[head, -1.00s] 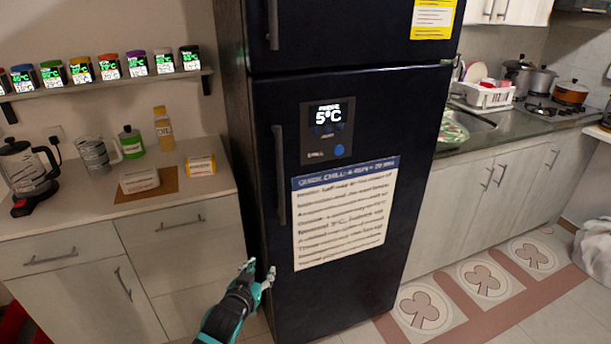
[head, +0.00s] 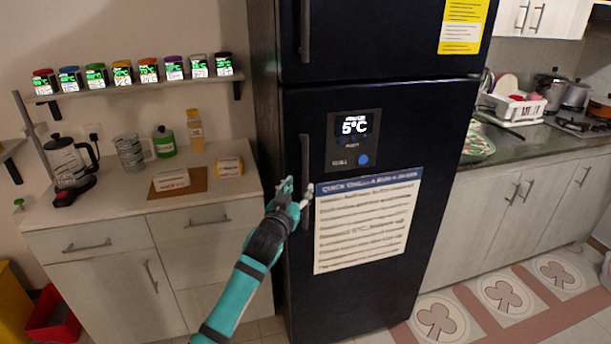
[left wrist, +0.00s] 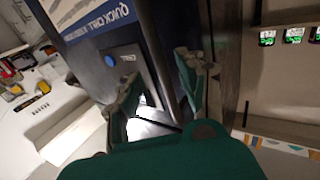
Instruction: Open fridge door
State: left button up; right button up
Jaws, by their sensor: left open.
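The dark fridge (head: 375,110) stands in the middle of the head view with its doors shut. Its lower door has a vertical handle (head: 305,165) on the left edge, a 5°C panel (head: 353,138) and a paper notice (head: 365,222). My left gripper (head: 296,192) is open at the lower part of this handle. In the left wrist view the two fingers (left wrist: 160,85) stand apart in front of the fridge door (left wrist: 150,30). I cannot tell whether they touch the handle. My right gripper is not in view.
A counter (head: 110,215) with a kettle (head: 68,165), jug and bottles stands left of the fridge. A shelf (head: 140,90) of spice dispensers hangs above it. Kitchen cabinets (head: 500,195) stand to the right. Tiled floor lies open at the lower right.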

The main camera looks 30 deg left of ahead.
aim_at(304, 180)
pick_arm(q)
jog(key=x, duration=0.6)
jog(key=shift+w+p, duration=0.1)
jog(key=shift+p, duration=0.2)
grip_shut()
jog(key=shift+f, duration=0.1)
jog(key=shift+f, duration=0.1)
